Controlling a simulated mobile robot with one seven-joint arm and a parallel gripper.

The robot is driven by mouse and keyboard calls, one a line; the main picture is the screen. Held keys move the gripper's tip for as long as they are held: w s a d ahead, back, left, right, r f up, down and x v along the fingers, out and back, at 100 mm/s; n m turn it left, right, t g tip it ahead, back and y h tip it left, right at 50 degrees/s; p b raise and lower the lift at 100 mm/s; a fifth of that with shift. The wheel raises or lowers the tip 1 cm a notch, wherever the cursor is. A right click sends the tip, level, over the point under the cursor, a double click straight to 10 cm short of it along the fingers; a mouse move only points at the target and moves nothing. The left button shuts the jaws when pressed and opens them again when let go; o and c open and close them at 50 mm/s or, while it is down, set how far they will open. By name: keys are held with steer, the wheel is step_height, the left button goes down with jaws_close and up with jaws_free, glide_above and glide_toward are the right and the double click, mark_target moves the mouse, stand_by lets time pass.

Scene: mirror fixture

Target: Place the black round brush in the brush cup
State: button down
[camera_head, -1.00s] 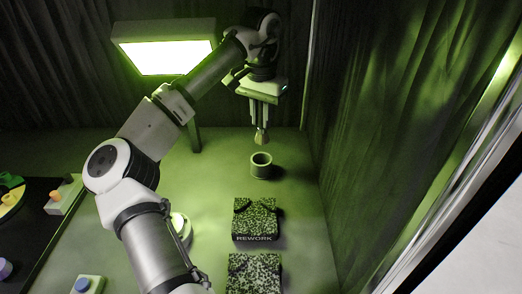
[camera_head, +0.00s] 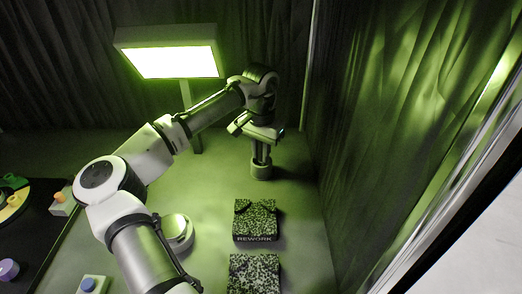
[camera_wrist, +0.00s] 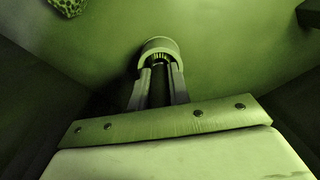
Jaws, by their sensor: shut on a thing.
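The brush cup (camera_head: 261,173) is a small round cup standing on the table towards the back right. In the head view my gripper (camera_head: 261,160) points straight down, with its fingertips at the cup's mouth. In the wrist view my gripper (camera_wrist: 159,70) is shut on the black round brush (camera_wrist: 159,78), a dark shape between the fingers. The rim of the cup (camera_wrist: 160,42) curves round the far side of the fingertips there. The brush's lower end is hidden by the cup and fingers, so I cannot tell how deep it sits.
A speckled box marked REWORK (camera_head: 255,221) lies in front of the cup, with another speckled box (camera_head: 254,273) nearer. A bright lamp panel (camera_head: 176,62) stands behind on a post. A dark curtain wall (camera_head: 400,130) closes the right side. Table left of the cup is clear.

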steer(key=c, duration=1.3)
jaws_free()
steer(key=shift+f, duration=0.1)
step_height(320, 180, up, 12)
steer(key=shift+r+b, duration=0.15)
steer(key=shift+b, duration=0.85)
